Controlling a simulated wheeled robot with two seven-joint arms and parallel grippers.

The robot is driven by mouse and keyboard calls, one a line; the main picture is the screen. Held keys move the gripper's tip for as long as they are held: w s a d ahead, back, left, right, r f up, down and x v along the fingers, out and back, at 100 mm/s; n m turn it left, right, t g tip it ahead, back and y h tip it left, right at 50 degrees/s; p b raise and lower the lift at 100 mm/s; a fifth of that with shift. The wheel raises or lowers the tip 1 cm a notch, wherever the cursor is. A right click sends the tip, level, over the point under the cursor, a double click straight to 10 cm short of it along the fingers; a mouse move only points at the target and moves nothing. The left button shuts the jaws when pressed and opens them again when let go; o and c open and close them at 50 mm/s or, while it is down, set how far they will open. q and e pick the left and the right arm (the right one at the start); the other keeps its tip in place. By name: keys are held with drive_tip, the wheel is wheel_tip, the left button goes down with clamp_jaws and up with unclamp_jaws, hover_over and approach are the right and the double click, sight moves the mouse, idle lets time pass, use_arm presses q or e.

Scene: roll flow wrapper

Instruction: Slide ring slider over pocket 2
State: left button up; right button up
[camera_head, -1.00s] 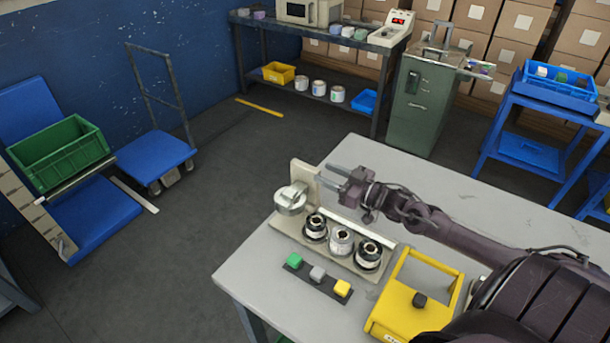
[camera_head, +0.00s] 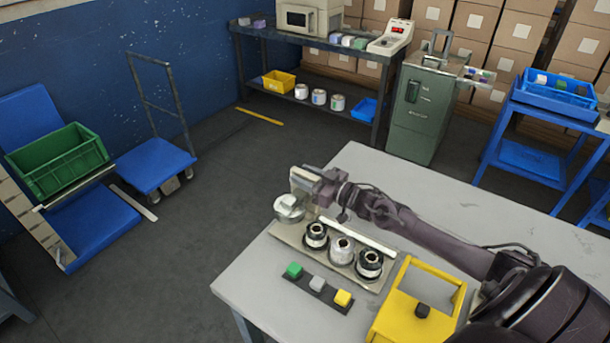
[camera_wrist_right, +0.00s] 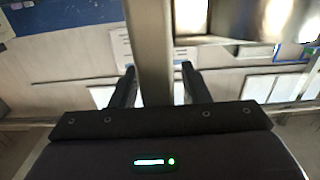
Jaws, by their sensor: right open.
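On the grey table stands a beige base plate (camera_head: 290,235) with three round pockets in a row: a dark-rimmed one (camera_head: 316,235), a silver one (camera_head: 341,250) and a dark-rimmed one (camera_head: 370,264). At the row's left end sits a round silver ring piece (camera_head: 289,207), which looks like the ring slider, beside a beige upright plate (camera_head: 302,183). My right gripper (camera_head: 312,181) is at that upright. In the right wrist view its open fingers (camera_wrist_right: 157,88) stand either side of a beige bar (camera_wrist_right: 150,45), with gaps visible. My left gripper is out of view.
The table (camera_head: 450,190) is bare behind my right arm. A green cabinet (camera_head: 420,110) stands beyond.

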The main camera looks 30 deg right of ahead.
drive_tip(key=shift+w, duration=0.1)
clamp_jaws()
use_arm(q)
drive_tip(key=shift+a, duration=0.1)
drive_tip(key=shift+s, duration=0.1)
